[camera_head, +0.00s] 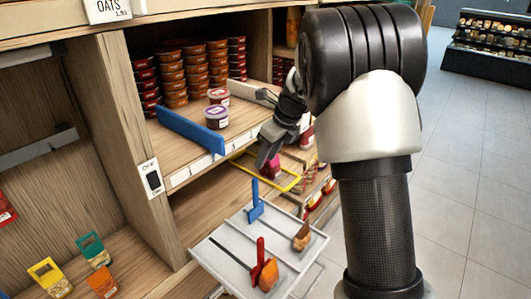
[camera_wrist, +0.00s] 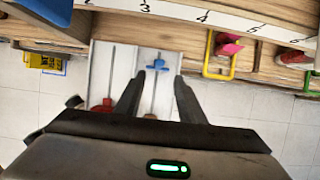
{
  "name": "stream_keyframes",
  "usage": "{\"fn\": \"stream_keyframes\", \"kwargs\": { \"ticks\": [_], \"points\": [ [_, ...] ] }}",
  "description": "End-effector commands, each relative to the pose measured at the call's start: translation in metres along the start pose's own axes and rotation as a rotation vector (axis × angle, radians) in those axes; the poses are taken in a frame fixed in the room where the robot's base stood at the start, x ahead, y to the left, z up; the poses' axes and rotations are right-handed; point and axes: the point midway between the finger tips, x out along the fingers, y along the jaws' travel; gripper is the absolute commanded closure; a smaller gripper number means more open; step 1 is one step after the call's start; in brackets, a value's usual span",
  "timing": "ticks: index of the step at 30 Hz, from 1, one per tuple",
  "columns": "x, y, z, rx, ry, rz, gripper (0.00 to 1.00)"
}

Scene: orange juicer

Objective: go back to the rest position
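My gripper (camera_head: 266,150) hangs at the end of my bent arm, in front of the shelf. In the wrist view its two fingers (camera_wrist: 160,82) stand apart with nothing held between them, so it is open. A grey-white slotted tray (camera_head: 218,263) is below the gripper. On it are a blue-handled item (camera_head: 255,202), a red-handled item (camera_head: 260,262) and a brown item (camera_head: 302,236). The blue item (camera_wrist: 157,63) shows beyond the fingertips in the wrist view. My arm hides part of the shelf's right side.
Stacked tubs (camera_head: 172,75) fill the back of the wooden shelf. A purple-lidded tub (camera_head: 216,117) stands near a blue divider (camera_head: 190,130). A yellow frame (camera_head: 283,182) sticks out below the shelf edge. Yellow, green and orange tags (camera_head: 93,250) are lower left. Open tiled floor (camera_head: 455,190) lies right.

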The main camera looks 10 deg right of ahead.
Motion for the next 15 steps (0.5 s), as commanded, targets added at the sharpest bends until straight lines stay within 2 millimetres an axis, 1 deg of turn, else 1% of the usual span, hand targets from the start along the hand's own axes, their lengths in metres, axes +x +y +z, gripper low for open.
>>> {"fn": "stream_keyframes", "kwargs": {
  "ticks": [2,5,8,9,11,12,14,15],
  "points": [
    [-0.008,0.003,0.0,-0.034,-0.004,-0.004,0.64],
    [-0.036,0.014,-0.005,-0.173,-0.011,-0.014,0.64],
    [-0.079,0.037,-0.018,-0.43,-0.014,-0.035,0.64],
    [-0.097,0.049,-0.027,-0.554,-0.011,-0.046,0.64],
    [-0.122,0.068,-0.042,-0.753,-0.001,-0.064,0.64],
    [-0.137,0.081,-0.053,-0.886,0.01,-0.076,0.64],
    [-0.157,0.1,-0.07,-1.087,0.03,-0.095,0.64],
    [-0.169,0.112,-0.082,-1.219,0.049,-0.108,0.64]
  ]
}}
